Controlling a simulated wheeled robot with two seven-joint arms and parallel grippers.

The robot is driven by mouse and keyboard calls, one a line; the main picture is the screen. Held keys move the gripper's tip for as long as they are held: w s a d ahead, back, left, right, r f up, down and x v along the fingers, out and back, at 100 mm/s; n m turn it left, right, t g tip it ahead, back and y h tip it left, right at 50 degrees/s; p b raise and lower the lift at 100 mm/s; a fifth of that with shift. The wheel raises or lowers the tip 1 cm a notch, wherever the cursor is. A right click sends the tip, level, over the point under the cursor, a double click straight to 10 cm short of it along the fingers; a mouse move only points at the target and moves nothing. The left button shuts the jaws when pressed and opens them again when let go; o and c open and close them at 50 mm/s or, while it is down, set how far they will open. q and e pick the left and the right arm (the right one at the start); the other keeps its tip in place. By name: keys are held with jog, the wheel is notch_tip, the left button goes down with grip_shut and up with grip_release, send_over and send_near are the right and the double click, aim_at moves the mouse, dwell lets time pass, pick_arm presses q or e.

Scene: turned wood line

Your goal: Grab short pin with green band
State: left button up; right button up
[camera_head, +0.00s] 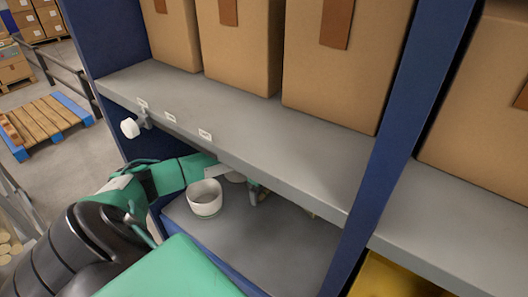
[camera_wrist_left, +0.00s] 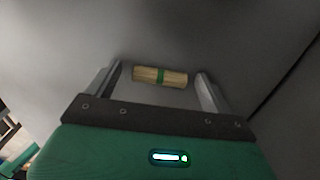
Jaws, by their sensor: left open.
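The fingers are open and hold nothing. In the head view my left gripper (camera_head: 256,192) reaches under the upper shelf board and is mostly hidden by its edge. I cannot make out the pin there. My right gripper is not in view.
A white cup (camera_head: 205,199) stands on the lower grey shelf (camera_head: 270,245), close to my left wrist. The upper shelf (camera_head: 290,130) overhangs the gripper and carries large cardboard boxes (camera_head: 345,60). A blue upright (camera_head: 385,175) bounds the bay on the right. A yellow bin (camera_head: 390,280) is beyond it.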

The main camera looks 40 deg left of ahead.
pick_arm(q)
jog(key=c, duration=1.1)
jog(key=shift+o, duration=0.2)
